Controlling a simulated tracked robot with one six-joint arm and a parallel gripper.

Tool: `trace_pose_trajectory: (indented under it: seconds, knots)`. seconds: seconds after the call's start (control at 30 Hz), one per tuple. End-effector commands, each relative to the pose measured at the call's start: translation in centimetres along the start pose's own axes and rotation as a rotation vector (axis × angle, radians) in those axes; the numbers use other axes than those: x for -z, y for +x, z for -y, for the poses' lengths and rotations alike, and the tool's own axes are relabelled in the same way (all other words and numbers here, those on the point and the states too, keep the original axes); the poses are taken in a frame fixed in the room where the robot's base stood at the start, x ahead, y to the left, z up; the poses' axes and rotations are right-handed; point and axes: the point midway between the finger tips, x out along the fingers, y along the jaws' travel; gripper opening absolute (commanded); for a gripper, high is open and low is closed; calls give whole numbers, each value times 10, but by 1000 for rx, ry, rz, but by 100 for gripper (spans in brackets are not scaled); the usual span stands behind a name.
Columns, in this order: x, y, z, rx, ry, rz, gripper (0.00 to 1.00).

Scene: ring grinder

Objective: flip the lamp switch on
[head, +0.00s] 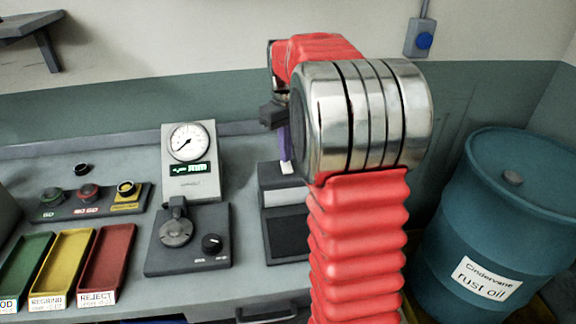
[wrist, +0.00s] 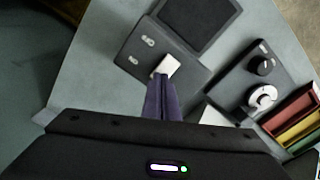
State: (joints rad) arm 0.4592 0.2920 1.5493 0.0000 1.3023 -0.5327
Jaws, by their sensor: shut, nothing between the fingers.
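A white switch (wrist: 167,66) sits on a dark grey box (wrist: 140,50) in the wrist view; it looks like the lamp switch. In the head view the switch (head: 288,168) shows at the top of the box (head: 270,178), partly behind my arm. My gripper (wrist: 161,80) has its purple fingers together and empty, with the tips at the near edge of the switch. In the head view the gripper (head: 285,150) points down just above the switch. Whether the tips touch the switch I cannot tell. No lit lamp shows in either view.
Left of the box are a gauge stand (head: 190,185) and a plate with a dial and knob (head: 188,240). Red (head: 107,262), yellow (head: 62,265) and green trays lie farther left. A blue drum (head: 500,225) stands at right. My red arm hides much of the middle.

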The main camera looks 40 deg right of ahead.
Motion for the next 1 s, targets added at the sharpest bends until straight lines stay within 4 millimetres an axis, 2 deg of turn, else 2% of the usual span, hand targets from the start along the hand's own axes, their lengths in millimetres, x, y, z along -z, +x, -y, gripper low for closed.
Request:
trace_pose_trajectory:
  seconds: [1.0]
  knots:
    - [0, -58, 0, -2, 0, -3, 0]
